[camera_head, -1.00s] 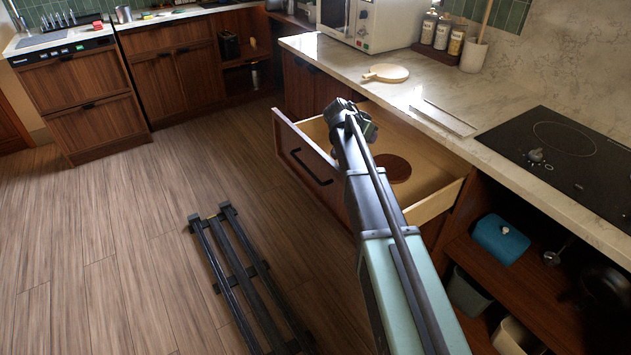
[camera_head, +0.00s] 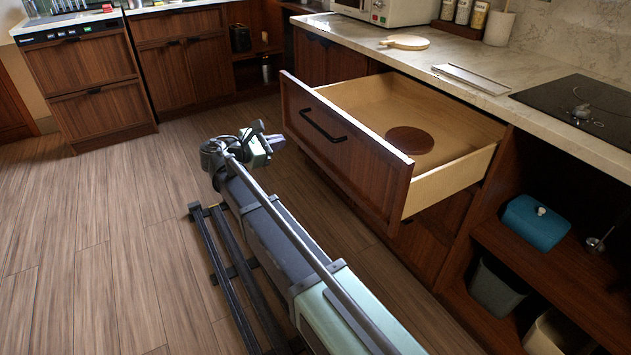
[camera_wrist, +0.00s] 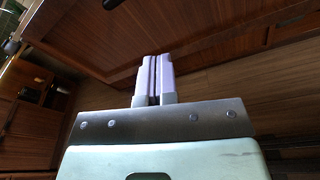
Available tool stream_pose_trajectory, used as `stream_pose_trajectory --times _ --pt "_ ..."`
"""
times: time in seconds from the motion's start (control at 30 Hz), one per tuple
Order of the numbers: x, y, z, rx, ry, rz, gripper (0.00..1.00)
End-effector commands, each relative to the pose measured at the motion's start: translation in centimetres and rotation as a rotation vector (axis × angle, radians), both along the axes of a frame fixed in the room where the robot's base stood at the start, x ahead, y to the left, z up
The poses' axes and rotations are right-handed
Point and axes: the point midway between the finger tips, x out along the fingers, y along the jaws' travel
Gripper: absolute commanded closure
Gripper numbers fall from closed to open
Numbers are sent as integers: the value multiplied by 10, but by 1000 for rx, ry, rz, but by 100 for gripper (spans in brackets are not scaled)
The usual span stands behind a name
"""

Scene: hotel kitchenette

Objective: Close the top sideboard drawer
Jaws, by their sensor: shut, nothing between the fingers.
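The top sideboard drawer (camera_head: 345,140) stands pulled far out beneath the counter, with its dark bar handle (camera_head: 323,126) on the wooden front. A round brown disc (camera_head: 409,140) lies inside it. My gripper (camera_head: 275,141) is in front of the drawer front, to its left in the head view, apart from it. In the wrist view my gripper (camera_wrist: 154,62) has its two pale fingers together with nothing between them, and a wooden front (camera_wrist: 110,35) fills the view beyond them.
The marble counter (camera_head: 470,60) above holds a round board (camera_head: 405,42), a flat tray (camera_head: 470,79) and a black cooktop (camera_head: 580,108). An open shelf at right holds a blue box (camera_head: 535,222). The wooden floor (camera_head: 110,240) at left is clear.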

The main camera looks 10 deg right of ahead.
Motion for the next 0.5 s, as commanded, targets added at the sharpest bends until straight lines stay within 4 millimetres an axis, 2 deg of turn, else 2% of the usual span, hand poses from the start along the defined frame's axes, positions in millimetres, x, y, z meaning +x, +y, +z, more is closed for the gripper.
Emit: stream_pose_trajectory --times 0.03,0.07,0.17,0.27,0.4,0.5 --pt "-7 12 -36 -82 83 -8 100" --pt "-11 17 -39 -130 135 -17 100" --pt "-22 28 -40 -229 247 -44 100" --pt "-25 31 -34 -259 283 -55 100" --pt "-24 28 -31 -259 284 -56 100" --pt "-21 18 -31 -257 284 -55 100"
